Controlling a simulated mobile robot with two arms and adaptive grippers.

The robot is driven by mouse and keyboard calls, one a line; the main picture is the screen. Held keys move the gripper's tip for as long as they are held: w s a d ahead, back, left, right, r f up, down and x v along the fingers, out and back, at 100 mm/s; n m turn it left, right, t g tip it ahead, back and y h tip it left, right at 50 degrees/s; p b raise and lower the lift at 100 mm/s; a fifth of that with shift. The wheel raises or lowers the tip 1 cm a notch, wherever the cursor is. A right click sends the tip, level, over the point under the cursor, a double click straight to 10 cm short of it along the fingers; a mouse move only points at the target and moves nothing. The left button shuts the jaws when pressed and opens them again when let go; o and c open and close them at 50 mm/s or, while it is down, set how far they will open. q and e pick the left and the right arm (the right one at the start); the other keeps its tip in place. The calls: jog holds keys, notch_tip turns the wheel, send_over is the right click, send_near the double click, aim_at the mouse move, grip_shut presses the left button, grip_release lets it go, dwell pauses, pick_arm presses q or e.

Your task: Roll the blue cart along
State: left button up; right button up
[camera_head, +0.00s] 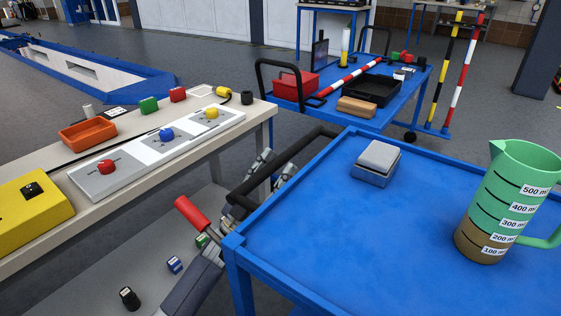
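The blue cart (330,235) fills the lower right, with a flat rimmed top and a black bar handle (300,146) at its left end. A closed grey box (377,161) and a green measuring jug (515,190) with brown contents in its lower part stand on it. My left gripper (273,168) is at the handle, its arm coming up from below. Grey finger parts show on both sides of the bar. The bar partly hides them, so I cannot tell whether they close on it. My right gripper is not in view.
A beige workbench (240,140) with switch panels and a yellow box (32,205) stands close on the left. Open grey floor (210,70) lies at the back left.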

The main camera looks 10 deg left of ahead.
pick_arm(q)
jog(key=shift+x, duration=1)
jog(key=shift+c, duration=0.3)
grip_shut()
jog(key=shift+d+f, duration=0.1)
